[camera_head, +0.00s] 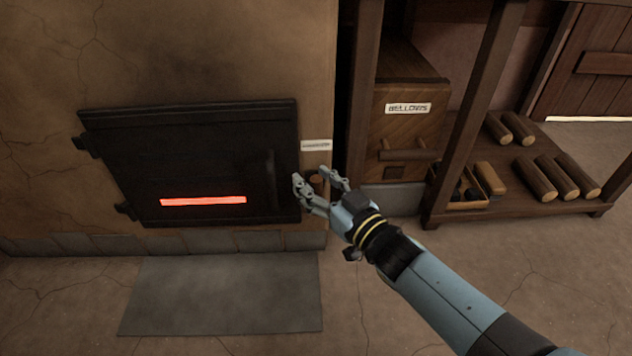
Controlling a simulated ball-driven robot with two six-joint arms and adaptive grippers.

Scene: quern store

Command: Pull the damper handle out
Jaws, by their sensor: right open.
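The damper handle (316,181) is a small brown knob on the front of the clay oven, right of the black oven door and below a small white label (316,145). My right gripper (315,180) is open, with one finger on each side of the knob in the picture. The fingers partly hide the knob, and I cannot tell whether they touch it. My left gripper is not in view.
The black oven door (200,165) has a glowing red slot. Right of the oven stand wooden bellows (408,125) and a shelf (520,200) holding several logs and a small box. A grey slab (220,300) lies on the floor before the oven.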

